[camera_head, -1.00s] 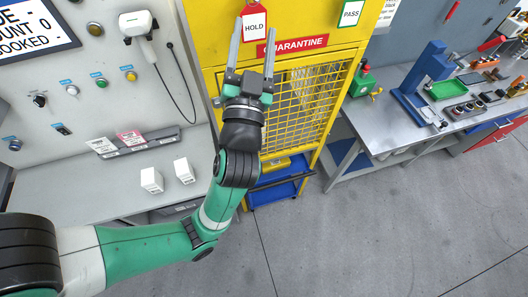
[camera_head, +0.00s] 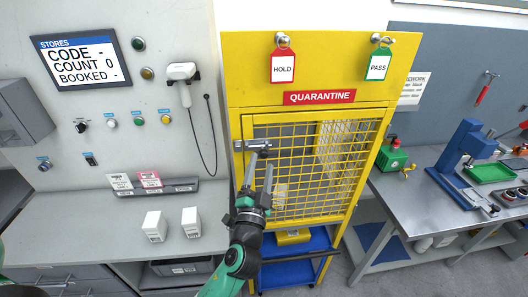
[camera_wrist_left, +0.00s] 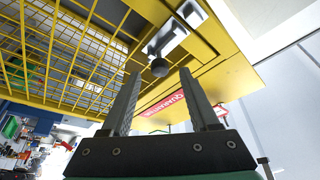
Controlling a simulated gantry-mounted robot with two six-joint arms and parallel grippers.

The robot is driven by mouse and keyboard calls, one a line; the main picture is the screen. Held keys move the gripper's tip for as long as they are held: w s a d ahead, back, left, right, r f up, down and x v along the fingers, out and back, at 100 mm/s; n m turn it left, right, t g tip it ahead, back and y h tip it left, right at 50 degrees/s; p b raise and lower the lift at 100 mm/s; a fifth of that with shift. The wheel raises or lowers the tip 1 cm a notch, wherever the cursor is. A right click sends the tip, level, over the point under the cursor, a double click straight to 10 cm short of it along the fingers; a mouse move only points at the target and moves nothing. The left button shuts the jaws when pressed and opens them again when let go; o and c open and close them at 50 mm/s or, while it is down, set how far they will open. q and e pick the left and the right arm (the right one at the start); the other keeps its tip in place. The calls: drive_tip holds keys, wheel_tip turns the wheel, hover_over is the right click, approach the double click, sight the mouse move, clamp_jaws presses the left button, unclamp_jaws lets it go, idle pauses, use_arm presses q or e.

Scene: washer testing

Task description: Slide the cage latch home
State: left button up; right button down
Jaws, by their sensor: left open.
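The silver cage latch (camera_head: 250,145) sits at the upper left corner of the yellow mesh door (camera_head: 310,165) of the quarantine cage. Its dark round knob also shows in the left wrist view (camera_wrist_left: 160,67), below the metal latch body (camera_wrist_left: 166,36). My left gripper (camera_head: 259,168) is open, just below the latch, fingers pointing up. In the left wrist view the fingertips (camera_wrist_left: 160,76) stand either side of the knob's line. The knob appears just past the tips, with no visible contact. How far the bolt is in cannot be told. My right gripper is out of view.
A red HOLD tag (camera_head: 283,66) and green PASS tag (camera_head: 377,66) hang above the door. A scanner with a cable (camera_head: 184,75) is on the left wall. Two white boxes (camera_head: 190,222) stand on the left counter. A workbench (camera_head: 420,205) is at right.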

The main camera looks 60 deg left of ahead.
sight(263, 156)
use_arm(q)
drive_tip(key=x, duration=0.4)
drive_tip(key=shift+w+a+r, duration=0.1)
drive_tip(key=shift+w+a, duration=0.15)
drive_tip(key=shift+a, duration=0.1)
clamp_jaws()
idle(1.1)
